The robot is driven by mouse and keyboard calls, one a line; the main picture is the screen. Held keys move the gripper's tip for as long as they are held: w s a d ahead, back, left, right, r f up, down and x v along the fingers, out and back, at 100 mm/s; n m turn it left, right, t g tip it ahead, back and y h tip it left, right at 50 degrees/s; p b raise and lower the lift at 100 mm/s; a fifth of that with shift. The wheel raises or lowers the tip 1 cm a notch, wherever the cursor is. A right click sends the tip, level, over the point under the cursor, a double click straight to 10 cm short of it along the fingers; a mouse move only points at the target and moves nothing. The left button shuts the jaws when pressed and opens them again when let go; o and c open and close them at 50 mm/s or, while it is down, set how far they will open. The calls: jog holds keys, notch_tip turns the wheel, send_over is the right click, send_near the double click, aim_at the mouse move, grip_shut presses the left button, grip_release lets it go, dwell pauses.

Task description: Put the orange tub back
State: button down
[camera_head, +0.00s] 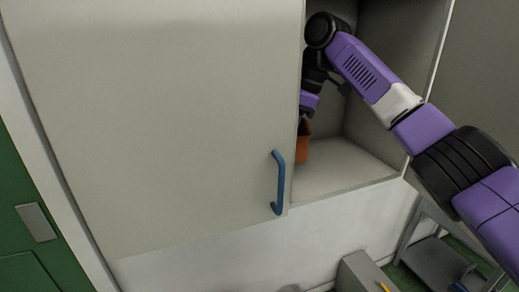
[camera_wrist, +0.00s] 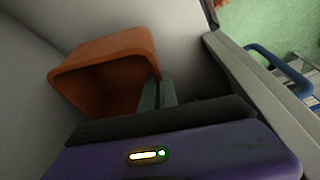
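The orange tub (camera_head: 303,142) is inside the cabinet, partly hidden behind the sliding door's edge in the head view. In the wrist view the tub (camera_wrist: 105,70) shows large, its open mouth tilted in the picture, with its near wall at my gripper's fingers (camera_wrist: 158,93). The fingers appear close together at the tub's rim, and seem to hold it. In the head view my gripper is mostly hidden by the door, and the tub's underside is at or just above the cabinet floor (camera_head: 345,168); I cannot tell which.
The pale cabinet door (camera_head: 150,120) with a blue handle (camera_head: 279,182) covers the left part of the cabinet. The cabinet floor right of the tub is bare. A grey cart (camera_head: 440,262) stands at the lower right, and a grey box (camera_head: 362,272) is below the cabinet.

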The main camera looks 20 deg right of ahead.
jog(key=a+f, duration=0.1)
jog(key=a, duration=0.1)
jog(key=a+p, duration=0.1)
jog(key=a, duration=0.1)
jog(key=w+a+f+p, duration=0.1)
jog(key=a, duration=0.1)
jog(key=shift+a+f, duration=0.2)
jog(key=shift+f, duration=0.1)
jog(key=shift+a+f, duration=0.1)
jog(key=shift+f, duration=0.35)
jog(key=c, duration=1.6)
grip_release()
jog(key=shift+f, duration=0.15)
jog(key=shift+c, duration=0.2)
jog(key=w+b+v, duration=0.1)
jog(key=v, duration=0.6)
jog(key=shift+s+r, duration=0.4)
jog(key=shift+s, duration=0.15)
